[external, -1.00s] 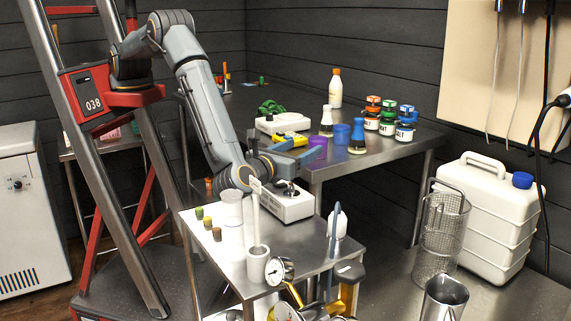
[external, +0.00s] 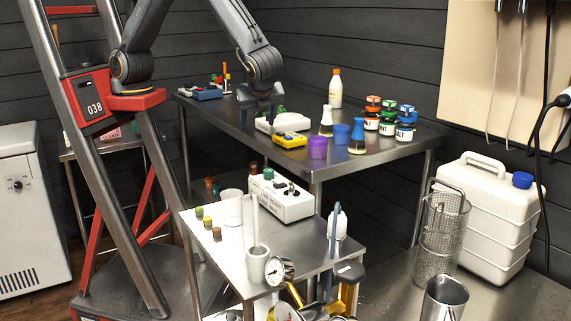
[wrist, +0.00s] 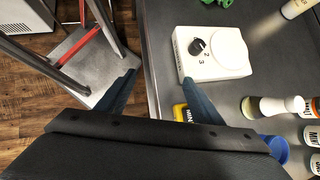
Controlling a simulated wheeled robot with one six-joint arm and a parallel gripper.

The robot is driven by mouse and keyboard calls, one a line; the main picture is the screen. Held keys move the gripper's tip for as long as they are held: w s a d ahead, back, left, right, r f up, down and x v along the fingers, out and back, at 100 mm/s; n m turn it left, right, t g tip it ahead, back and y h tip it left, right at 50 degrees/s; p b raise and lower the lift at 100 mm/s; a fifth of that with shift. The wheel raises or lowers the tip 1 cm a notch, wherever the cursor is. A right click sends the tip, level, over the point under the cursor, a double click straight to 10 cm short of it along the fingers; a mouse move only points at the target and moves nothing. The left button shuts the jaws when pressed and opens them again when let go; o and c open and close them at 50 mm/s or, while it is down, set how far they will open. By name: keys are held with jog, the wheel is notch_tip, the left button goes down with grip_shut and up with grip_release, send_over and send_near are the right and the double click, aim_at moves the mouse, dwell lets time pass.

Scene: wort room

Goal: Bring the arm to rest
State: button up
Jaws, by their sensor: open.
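My gripper (external: 262,106) points down over the left part of the steel table, above or near the white knob device (external: 280,124). In the wrist view my gripper (wrist: 155,68) shows its two blue-grey fingers spread apart with nothing between them. One finger lies over the floor side of the table edge, the other beside the white knob device (wrist: 212,52). My arm rises from the red mount on the ladder frame, bends above the top of the picture and comes down again. The gap between fingertips and table is hard to tell.
A yellow meter (external: 290,139), purple cup (external: 317,147), blue cup (external: 342,134), flasks and jars stand on the steel table (external: 400,150). The lower table (external: 290,240) holds a white box (external: 282,198), a beaker and small samples. A white canister (external: 490,215) stands right.

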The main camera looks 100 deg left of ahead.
jog(key=s+a+n+t+h, duration=0.2)
jog(key=s+n+h, duration=0.1)
jog(key=s+n, duration=0.2)
jog(key=s+a+r+n+t+h+p, duration=0.1)
jog(key=s+a+n+t+h, duration=0.1)
jog(key=s+n, duration=0.4)
jog(key=shift+s+a+n+h, duration=0.3)
jog(key=shift+s+a+h, duration=0.3)
jog(key=shift+s+h, duration=0.7)
jog(key=shift+s, duration=0.1)
